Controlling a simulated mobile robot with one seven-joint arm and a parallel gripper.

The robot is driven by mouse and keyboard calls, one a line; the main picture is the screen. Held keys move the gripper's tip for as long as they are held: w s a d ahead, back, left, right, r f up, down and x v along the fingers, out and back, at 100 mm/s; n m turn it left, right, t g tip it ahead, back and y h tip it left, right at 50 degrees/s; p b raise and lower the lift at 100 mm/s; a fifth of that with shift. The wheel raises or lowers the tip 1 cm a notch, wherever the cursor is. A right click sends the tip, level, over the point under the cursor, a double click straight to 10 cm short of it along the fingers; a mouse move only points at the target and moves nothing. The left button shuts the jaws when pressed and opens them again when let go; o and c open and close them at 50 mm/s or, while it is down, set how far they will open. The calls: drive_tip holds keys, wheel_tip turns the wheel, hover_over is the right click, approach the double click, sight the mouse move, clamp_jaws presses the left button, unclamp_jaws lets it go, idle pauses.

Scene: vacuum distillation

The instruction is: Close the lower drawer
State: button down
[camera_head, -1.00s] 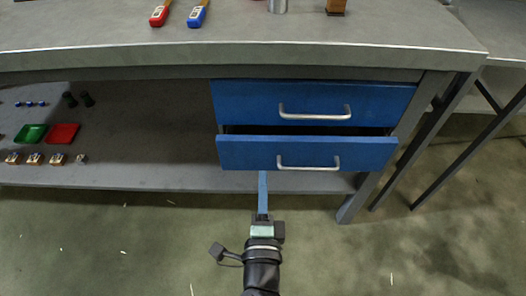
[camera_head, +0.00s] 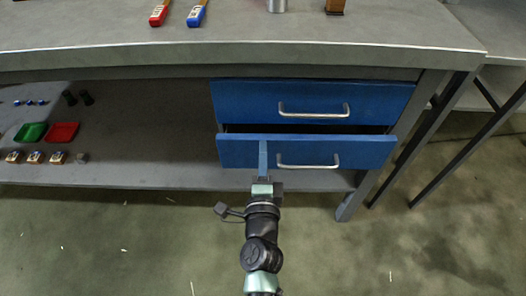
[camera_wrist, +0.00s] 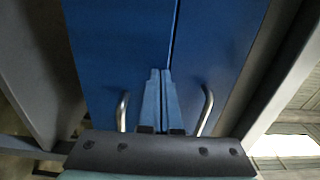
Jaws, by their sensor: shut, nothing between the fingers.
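The lower drawer (camera_head: 360,152) is blue with a silver bar handle (camera_head: 308,163) and stands a little way out, with a dark gap above its front. The upper drawer (camera_head: 240,98) is above it and looks flush. My gripper (camera_head: 263,146) is shut and empty. Its blue fingers overlap the lower drawer's front, left of the handle; whether they touch it I cannot tell. In the wrist view the shut fingertips (camera_wrist: 159,75) point at the blue fronts between the two handles, near the seam. The drawer's inside is hidden.
The grey workbench top (camera_head: 250,52) overhangs the drawers. The lower shelf (camera_head: 150,177) at left holds a green tray (camera_head: 31,132), a red tray (camera_head: 62,132) and several small items. Dark table legs (camera_head: 420,140) stand at right. The floor in front is clear.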

sight(263, 134)
drive_tip(key=w, duration=0.4)
drive_tip(key=shift+w, duration=0.2)
drive_tip(key=shift+w+r, duration=0.2)
drive_tip(key=shift+r, duration=0.1)
